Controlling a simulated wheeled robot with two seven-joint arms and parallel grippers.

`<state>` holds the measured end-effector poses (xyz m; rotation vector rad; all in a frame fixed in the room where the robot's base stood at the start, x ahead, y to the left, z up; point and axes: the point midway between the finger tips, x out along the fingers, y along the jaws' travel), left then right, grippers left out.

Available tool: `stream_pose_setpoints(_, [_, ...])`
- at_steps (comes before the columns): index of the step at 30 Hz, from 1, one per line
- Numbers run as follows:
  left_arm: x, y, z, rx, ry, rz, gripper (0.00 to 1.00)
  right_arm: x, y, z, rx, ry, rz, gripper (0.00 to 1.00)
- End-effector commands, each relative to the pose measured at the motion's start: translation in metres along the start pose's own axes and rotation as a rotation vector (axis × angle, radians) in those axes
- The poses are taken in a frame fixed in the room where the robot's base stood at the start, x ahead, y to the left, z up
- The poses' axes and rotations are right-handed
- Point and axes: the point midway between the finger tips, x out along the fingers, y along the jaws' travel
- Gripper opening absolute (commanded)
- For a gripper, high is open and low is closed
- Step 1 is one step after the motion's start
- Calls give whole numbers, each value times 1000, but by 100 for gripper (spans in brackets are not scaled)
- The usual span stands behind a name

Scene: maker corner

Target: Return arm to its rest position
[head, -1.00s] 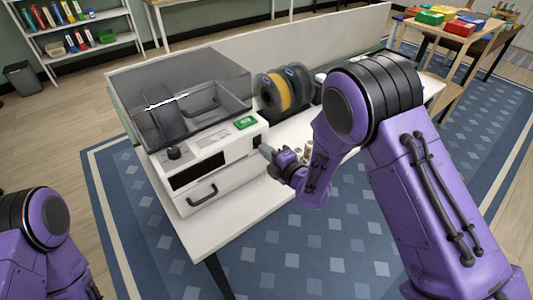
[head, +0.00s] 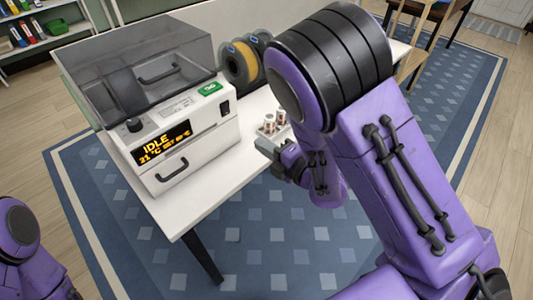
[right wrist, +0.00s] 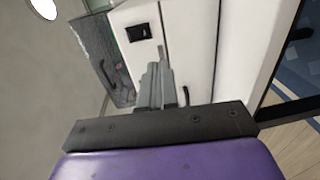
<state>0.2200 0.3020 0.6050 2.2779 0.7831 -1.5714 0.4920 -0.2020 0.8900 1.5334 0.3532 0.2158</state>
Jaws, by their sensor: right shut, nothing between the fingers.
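My right arm reaches in from the right of the head view. Its gripper (head: 268,145) is small and partly hidden by the wrist, beside the front right of a white machine (head: 205,155) on the table. In the right wrist view the gripper's fingers (right wrist: 155,85) are together with nothing between them, in front of the machine's white side (right wrist: 188,40). The machine has a smoky see-through cover, a green button (head: 210,88), a dark knob and a lit display (head: 165,142) reading IDLE and 21 °C. My left arm shows only at the lower left edge; its gripper is out of view.
The white table (head: 190,212) carries filament spools (head: 240,62) behind the machine and a small holder with metallic cylinders (head: 270,122) close to my right gripper. A blue patterned rug (head: 270,245) lies below. Shelves (head: 38,40) stand at the far left.

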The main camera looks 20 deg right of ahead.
Motion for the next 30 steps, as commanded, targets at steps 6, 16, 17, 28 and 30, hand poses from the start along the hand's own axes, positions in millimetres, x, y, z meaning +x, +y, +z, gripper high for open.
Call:
stream_pose_setpoints(6, [4, 0, 2, 0, -1, 0, 59, -9, -2, -1, 1, 2, 0, 0])
stream_pose_setpoints(16, [3, 0, 2, 0, -1, 0, 59, -8, -1, -2, 0, 4, 0, 0])
stream_pose_setpoints(17, [3, 0, 2, 0, -1, 0, 59, -8, -1, -2, 0, 4, 0, 0])
stream_pose_setpoints(28, [3, 0, 2, 0, -1, 0, 59, -14, -41, 27, 744, -228, -93, 0])
stream_pose_setpoints(30, [3, 0, 2, 0, -1, 0, 59, -29, -80, 38, 1045, -400, -119, 0])
